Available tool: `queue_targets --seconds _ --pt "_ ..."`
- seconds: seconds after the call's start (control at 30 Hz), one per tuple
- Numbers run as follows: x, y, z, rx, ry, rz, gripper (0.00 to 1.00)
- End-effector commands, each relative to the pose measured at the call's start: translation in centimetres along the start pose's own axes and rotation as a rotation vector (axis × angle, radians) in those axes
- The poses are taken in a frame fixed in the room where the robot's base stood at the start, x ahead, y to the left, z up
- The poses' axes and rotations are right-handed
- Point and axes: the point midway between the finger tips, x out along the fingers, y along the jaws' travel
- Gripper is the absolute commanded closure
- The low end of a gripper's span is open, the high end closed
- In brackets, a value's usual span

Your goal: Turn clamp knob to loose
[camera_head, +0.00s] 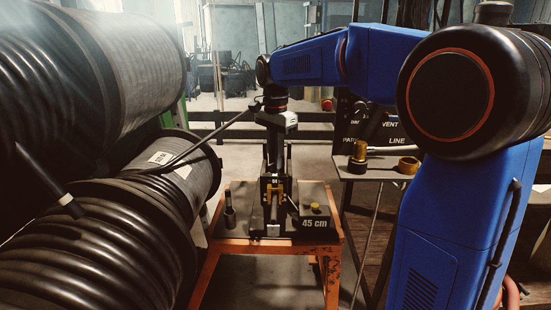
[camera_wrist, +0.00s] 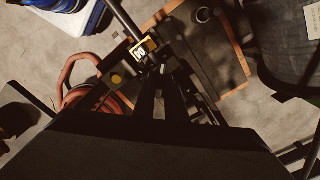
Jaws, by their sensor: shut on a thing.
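The hose crimper (camera_head: 274,215) is a dark upright device with yellow parts, standing on a small orange-framed table (camera_head: 323,250). My gripper (camera_head: 275,165) points straight down at the top of the crimper. In the wrist view its dark fingers (camera_wrist: 168,72) reach down to the crimper, close to a yellow numbered plate (camera_wrist: 145,47). The fingers are shut on what seems to be the clamp knob, which they and the shadow mostly hide. I cannot read the knob's turn position. A small yellow round piece (camera_head: 316,208) sits right of the crimper, apart from my gripper.
Big black hose reels (camera_head: 130,215) crowd the left side, and a dark hose runs from them toward the crimper. A small cylinder (camera_head: 229,218) stands on the table's left. A grey side bench (camera_head: 375,170) with brass-coloured fittings (camera_head: 409,165) is at right.

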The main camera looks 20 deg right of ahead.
Motion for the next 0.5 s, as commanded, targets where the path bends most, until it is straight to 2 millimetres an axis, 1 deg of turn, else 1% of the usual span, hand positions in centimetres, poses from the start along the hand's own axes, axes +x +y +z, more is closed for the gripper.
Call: queue_targets --seconds 0.27,0.5 --pt "-0.02 -0.01 0.00 -0.074 0.000 0.000 1.00" --pt "-0.03 -0.01 0.00 -0.249 0.000 0.000 1.00"
